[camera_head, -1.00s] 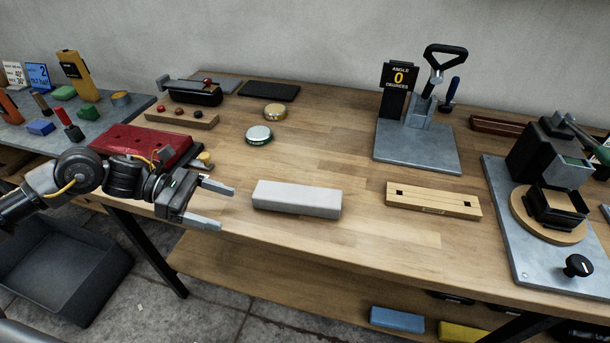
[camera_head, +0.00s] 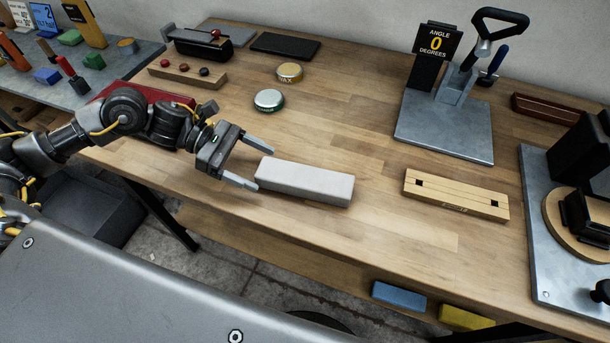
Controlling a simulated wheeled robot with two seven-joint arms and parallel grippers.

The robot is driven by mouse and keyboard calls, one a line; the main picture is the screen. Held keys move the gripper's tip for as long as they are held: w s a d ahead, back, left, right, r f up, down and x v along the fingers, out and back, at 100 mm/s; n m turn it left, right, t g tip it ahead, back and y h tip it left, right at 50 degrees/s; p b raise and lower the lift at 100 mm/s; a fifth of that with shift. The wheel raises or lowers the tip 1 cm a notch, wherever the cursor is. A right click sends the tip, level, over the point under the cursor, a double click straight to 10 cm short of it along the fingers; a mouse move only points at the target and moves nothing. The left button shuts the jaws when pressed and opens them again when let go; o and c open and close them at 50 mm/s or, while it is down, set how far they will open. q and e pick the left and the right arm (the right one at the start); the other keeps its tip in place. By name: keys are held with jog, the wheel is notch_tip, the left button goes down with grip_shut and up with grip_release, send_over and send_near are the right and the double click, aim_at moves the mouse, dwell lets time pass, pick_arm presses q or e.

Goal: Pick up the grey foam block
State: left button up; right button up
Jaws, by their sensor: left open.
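The grey foam block (camera_head: 305,181) is a long pale bar lying flat on the wooden workbench, near its front edge. My left gripper (camera_head: 257,168) is open at the block's left end. One finger reaches toward the block's back left corner and the other toward its front left corner. I cannot tell whether the fingers touch it or overlap its end. Nothing is held between them. My right gripper is not in view.
A slotted wooden block (camera_head: 456,195) lies to the right, with a metal plate and angle sign (camera_head: 436,42) behind it. Two round tins, green (camera_head: 269,100) and gold (camera_head: 289,72), stand behind the foam block. Bare bench (camera_head: 370,140) surrounds it.

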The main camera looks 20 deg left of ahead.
aim_at(277, 174)
pick_arm(q)
jog(key=shift+d, duration=0.15)
jog(key=x, duration=0.1)
jog(key=p+x, duration=0.2)
jog(key=shift+w+d+r, duration=0.1)
jog(key=shift+d+r, duration=0.05)
jog(key=shift+r, duration=0.1)
jog(key=shift+x, duration=0.95)
jog(key=shift+f, duration=0.3)
jog(key=c, duration=1.1)
jog(key=shift+o, duration=0.2)
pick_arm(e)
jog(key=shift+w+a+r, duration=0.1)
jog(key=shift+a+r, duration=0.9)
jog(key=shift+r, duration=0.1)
pick_arm(q)
jog(key=shift+r, duration=0.1)
